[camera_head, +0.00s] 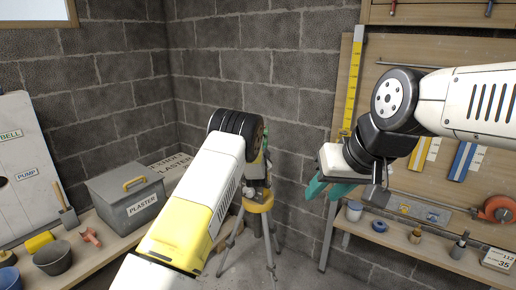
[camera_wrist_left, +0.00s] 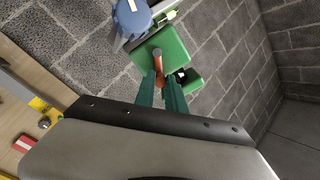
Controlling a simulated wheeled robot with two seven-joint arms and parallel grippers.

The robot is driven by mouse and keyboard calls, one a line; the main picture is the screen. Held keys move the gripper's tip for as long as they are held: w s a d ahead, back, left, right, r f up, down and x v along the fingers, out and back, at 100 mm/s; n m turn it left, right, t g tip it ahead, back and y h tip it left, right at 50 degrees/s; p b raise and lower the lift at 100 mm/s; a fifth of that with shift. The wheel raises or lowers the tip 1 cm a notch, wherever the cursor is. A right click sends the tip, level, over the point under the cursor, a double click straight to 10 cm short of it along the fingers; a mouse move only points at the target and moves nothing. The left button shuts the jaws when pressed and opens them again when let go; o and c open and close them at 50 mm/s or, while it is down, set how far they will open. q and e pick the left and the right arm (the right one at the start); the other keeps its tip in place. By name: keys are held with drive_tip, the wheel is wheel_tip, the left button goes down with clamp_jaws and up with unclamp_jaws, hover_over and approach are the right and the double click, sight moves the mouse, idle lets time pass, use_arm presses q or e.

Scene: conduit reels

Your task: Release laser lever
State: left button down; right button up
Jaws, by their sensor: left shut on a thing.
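In the left wrist view, the green laser (camera_wrist_left: 174,46) has an orange lever (camera_wrist_left: 158,66) standing out from its face. The teal fingers of my left gripper (camera_wrist_left: 161,92) are shut on this lever. In the head view, my left arm hides most of the laser and the left gripper; only a sliver of green shows behind the wrist. The yellow-topped tripod (camera_head: 260,203) stands below it on the floor. My right gripper (camera_head: 327,189) is open and empty, to the right of the tripod and in front of the right-hand bench.
A grey plaster box (camera_head: 128,200) and a dark bucket (camera_head: 52,258) stand on the left bench. On the right, a pegboard with tools backs a bench holding small cups and an orange reel (camera_head: 496,209). A block wall lies close behind the tripod.

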use_arm(q)
drive_tip(key=shift+d+f+m, duration=0.15)
drive_tip(key=shift+f+m, duration=0.05)
drive_tip(key=shift+m, duration=0.3)
drive_tip(key=c, duration=1.4)
unclamp_jaws()
drive_tip(key=s, duration=0.7)
drive_tip(key=shift+s+a, duration=0.35)
drive_tip(key=shift+s, duration=0.05)
